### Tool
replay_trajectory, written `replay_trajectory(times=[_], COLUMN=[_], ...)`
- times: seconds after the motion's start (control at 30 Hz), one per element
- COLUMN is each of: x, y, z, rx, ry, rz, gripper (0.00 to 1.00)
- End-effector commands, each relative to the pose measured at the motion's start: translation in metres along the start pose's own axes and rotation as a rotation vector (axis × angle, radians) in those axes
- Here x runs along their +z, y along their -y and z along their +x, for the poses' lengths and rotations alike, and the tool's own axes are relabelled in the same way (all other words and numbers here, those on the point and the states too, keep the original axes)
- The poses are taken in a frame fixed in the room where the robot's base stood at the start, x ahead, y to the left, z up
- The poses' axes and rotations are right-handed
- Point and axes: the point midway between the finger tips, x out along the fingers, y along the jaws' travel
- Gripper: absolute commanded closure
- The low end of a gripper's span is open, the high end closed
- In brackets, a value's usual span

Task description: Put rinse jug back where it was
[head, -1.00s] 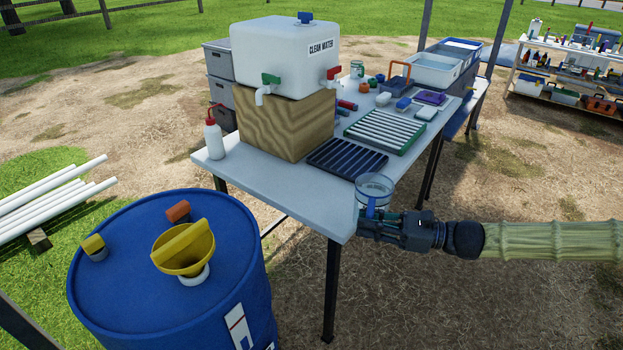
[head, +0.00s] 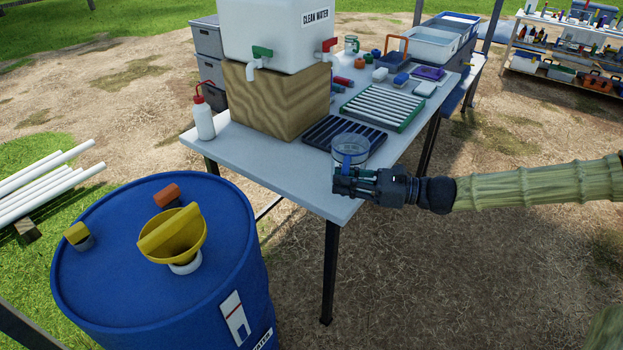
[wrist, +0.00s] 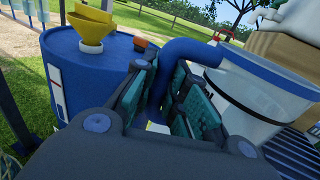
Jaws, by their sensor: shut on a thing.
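The rinse jug (head: 352,149) is a clear jug with a blue rim and a blue handle. In the head view it is upright at the table's near right edge, overlapping the dark slotted rack. My gripper (head: 346,182) is shut on its handle, reaching in from the right. In the wrist view the blue handle (wrist: 188,50) passes between the padded fingers (wrist: 162,105), and the jug body (wrist: 255,95) is to the right. I cannot tell whether the jug's base touches the table; the gripper hides part of it.
The white table (head: 270,178) holds a clean water tank (head: 275,35) on a wooden block (head: 275,98), a wash bottle (head: 203,118), a dark slotted rack (head: 320,132) and a green-framed rack (head: 383,107). A blue drum (head: 110,265) with a yellow funnel (head: 172,238) stands at the front left.

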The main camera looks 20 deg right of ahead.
Motion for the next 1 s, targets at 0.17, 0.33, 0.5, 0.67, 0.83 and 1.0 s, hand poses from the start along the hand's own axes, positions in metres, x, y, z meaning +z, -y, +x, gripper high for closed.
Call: replay_trajectory(times=[0.17, 0.33, 0.5, 0.67, 0.83, 1.0], x=[-0.004, -0.006, -0.007, -0.009, -0.009, -0.01], y=[0.01, 0.022, 0.035, 0.046, 0.052, 0.054], z=[0.017, 0.037, 0.058, 0.075, 0.084, 0.09], rx=[0.002, 0.002, 0.002, 0.001, 0.0, 0.001], ry=[-0.003, -0.003, -0.002, -0.002, 0.0, 0.0], rz=[0.001, 0.001, 0.0, 0.001, 0.0, 0.001], gripper=[1.0, 1.0, 1.0, 1.0, 1.0, 1.0])
